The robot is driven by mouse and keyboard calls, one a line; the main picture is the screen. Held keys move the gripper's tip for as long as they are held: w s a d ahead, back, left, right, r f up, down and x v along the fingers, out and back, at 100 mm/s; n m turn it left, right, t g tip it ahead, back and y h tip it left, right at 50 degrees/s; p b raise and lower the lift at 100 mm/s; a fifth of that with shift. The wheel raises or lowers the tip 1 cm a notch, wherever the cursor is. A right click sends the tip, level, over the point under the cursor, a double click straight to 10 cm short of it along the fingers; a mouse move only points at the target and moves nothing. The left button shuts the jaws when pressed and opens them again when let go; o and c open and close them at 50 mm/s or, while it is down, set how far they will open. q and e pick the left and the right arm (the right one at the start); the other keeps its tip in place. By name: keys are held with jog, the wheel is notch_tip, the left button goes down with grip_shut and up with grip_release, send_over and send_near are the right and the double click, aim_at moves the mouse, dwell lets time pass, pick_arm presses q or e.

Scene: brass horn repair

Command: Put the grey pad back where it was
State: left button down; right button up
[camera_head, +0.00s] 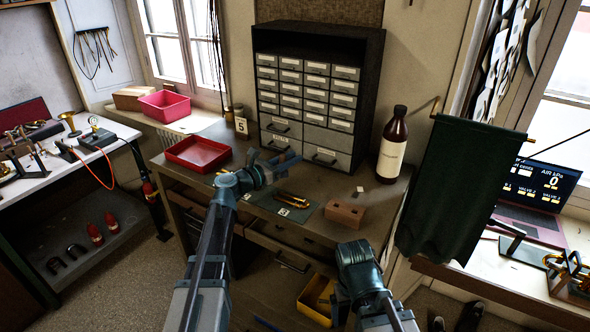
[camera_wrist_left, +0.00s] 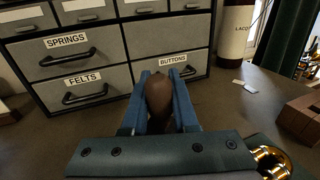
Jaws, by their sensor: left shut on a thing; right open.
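My left gripper (camera_head: 282,163) is over the back of the workbench, in front of the lower drawers. In the left wrist view its blue fingers (camera_wrist_left: 158,100) are shut on a brown, rounded thing (camera_wrist_left: 158,92); I cannot tell what it is. No clearly grey pad can be made out. A small pale piece (camera_head: 360,189) lies on the bench in front of the brown bottle; in the left wrist view it shows as small pale pieces (camera_wrist_left: 245,86). My right gripper (camera_head: 356,256) is low at the bench's front right, open, its fingertips hard to see.
A drawer cabinet (camera_head: 258,95) stands at the back, with drawers labelled springs, felts and buttons. A red tray (camera_head: 168,153), a brown bottle (camera_head: 393,145), a brown block (camera_head: 345,213) and a green mat (camera_head: 312,208) with brass parts are on the bench. A yellow bin (camera_head: 303,308) is below.

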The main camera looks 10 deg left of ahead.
aim_at(288, 171)
pick_arm(q)
jog(key=shift+d, duration=0.25)
jog(key=f+b, duration=0.3)
jog(key=shift+w+d+f+b, duration=0.15)
jog(key=shift+d+f+b, duration=0.2)
jog(key=shift+d, duration=0.05)
pick_arm(e)
notch_tip(288, 171, down, 4)
jog(key=shift+r, duration=0.15)
pick_arm(q)
jog(key=shift+f, duration=0.15)
jog(key=c, duration=0.7)
grip_release()
jog(key=shift+r, duration=0.3)
pick_arm(e)
jog(key=shift+r, duration=0.2)
pick_arm(q)
jog(key=v, duration=1.2)
jog(key=shift+f, duration=0.1)
pick_arm(e)
jog(key=shift+f, duration=0.15)
jog(key=shift+c, duration=0.3)
